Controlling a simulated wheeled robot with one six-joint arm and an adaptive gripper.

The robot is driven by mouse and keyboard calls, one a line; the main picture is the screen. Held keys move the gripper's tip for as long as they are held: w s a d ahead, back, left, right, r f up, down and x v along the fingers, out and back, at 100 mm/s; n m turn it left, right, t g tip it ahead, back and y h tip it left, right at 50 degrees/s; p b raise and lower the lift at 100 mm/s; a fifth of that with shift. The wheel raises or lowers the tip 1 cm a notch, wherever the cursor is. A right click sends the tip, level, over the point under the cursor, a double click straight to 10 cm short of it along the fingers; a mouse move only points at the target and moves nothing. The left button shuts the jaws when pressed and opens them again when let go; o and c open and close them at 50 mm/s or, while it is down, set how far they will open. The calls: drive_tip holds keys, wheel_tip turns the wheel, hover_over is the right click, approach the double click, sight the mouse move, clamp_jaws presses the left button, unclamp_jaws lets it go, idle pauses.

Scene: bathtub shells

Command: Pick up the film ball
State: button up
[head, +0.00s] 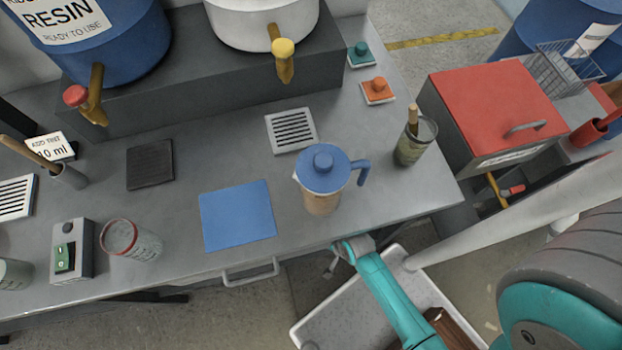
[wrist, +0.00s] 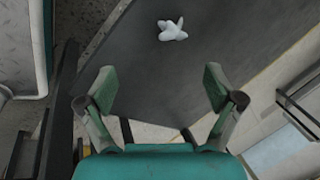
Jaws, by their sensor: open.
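A small white crumpled lump, which looks like the film ball (wrist: 173,29), lies on a dark grey flat surface (wrist: 215,65) near the top of the wrist view. My gripper (wrist: 160,88) is open and empty, with its two green fingers spread wide. The ball is beyond the fingertips, slightly right of the midline between them, and nothing touches it. I do not make out the ball in the head view. A teal part of my arm shows there at the lower middle, and the fingers are not clear.
In the head view, a grey bench (head: 370,205) holds a blue-lidded jug (head: 322,172), a blue mat (head: 237,215), a glass (head: 130,240) and a brush pot (head: 414,145). A red-topped box (head: 495,95) stands right. A white tray (head: 350,315) lies below the bench edge.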

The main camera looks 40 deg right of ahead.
drive_tip(key=w+d+f+m+g+y, duration=0.2)
drive_tip(key=w+f+m+g, duration=0.25)
drive_tip(key=w, duration=0.45)
drive_tip(key=shift+m, duration=0.25)
drive_tip(key=shift+a+x, duration=0.2)
drive_tip(key=shift+x, duration=1.45)
drive_tip(key=shift+a+x, duration=0.15)
drive_tip(key=shift+x, duration=1.55)
drive_tip(key=shift+a+x, duration=0.2)
drive_tip(key=shift+x, duration=1.45)
drive_tip(key=shift+r, duration=0.1)
drive_tip(key=shift+s, duration=0.1)
drive_tip(key=c, duration=1.3)
